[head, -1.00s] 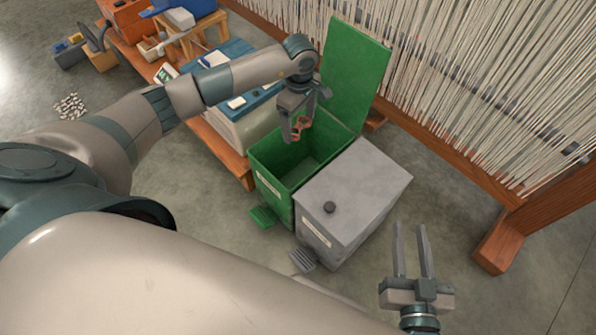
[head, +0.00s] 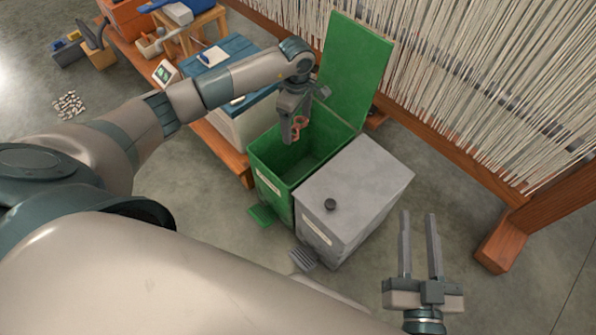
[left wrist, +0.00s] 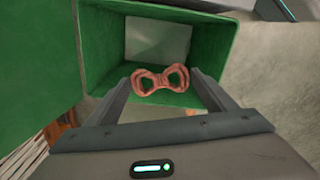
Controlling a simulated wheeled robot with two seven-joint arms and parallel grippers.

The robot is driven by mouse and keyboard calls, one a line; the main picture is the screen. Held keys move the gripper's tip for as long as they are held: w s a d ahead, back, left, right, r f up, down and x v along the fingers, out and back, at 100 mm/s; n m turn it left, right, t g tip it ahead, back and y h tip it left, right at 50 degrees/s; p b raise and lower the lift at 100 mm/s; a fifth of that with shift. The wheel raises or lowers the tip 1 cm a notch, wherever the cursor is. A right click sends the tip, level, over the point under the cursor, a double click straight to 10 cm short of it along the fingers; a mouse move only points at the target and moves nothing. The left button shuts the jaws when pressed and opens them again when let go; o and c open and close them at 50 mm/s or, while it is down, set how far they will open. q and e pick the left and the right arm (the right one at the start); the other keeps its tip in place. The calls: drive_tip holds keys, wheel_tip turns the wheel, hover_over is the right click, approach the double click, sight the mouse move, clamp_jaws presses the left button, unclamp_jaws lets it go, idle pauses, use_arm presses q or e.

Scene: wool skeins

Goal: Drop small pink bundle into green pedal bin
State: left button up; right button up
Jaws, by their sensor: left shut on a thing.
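The small pink bundle (left wrist: 161,80), twisted in a figure-eight, is held between the fingers of my left gripper (left wrist: 160,84). In the head view the bundle (head: 299,123) and my left gripper (head: 294,132) are above the open mouth of the green pedal bin (head: 272,181). The bin's lid (head: 354,70) stands raised at the back. In the left wrist view the green bin (left wrist: 98,50) lies beneath the bundle, with its pale floor visible. My right gripper (head: 420,248) is open and empty, at the lower right in front of the grey bin.
A grey bin (head: 355,190) with a closed lid stands right beside the green one. A loom with pale hanging threads (head: 470,80) runs behind. A low wooden bench (head: 225,150) with boxes is to the left. Bare floor (head: 450,200) lies to the right.

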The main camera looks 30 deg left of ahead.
use_arm(q)
wheel_tip(320, 180, down, 4)
drive_tip(key=b, duration=0.2)
drive_tip(key=shift+f+b, duration=0.15)
drive_tip(key=shift+b, duration=0.2)
drive_tip(key=shift+f, duration=0.45)
use_arm(e)
drive_tip(key=s+r+t+y, duration=0.2)
drive_tip(key=r+t, duration=0.4)
drive_tip(key=r, duration=0.4)
drive_tip(key=shift+s+r+t, duration=0.2)
drive_tip(key=shift+s+t, duration=0.2)
drive_tip(key=shift+s, duration=0.5)
drive_tip(key=shift+d, duration=0.1)
use_arm(q)
drive_tip(key=o, duration=1.1)
drive_tip(key=shift+r, duration=0.85)
wheel_tip(320, 180, up, 16)
drive_tip(key=p, duration=0.2)
use_arm(e)
drive_tip(key=w+f+g+h, duration=0.1)
drive_tip(key=w+f+g, duration=0.2)
drive_tip(key=f+g, duration=0.2)
wheel_tip(320, 180, down, 4)
drive_tip(key=shift+w+a+r+g+h, duration=0.2)
drive_tip(key=shift+w+a+g+h, duration=0.05)
drive_tip(key=shift+g+h, duration=0.05)
use_arm(q)
drive_tip(key=shift+f, duration=0.15)
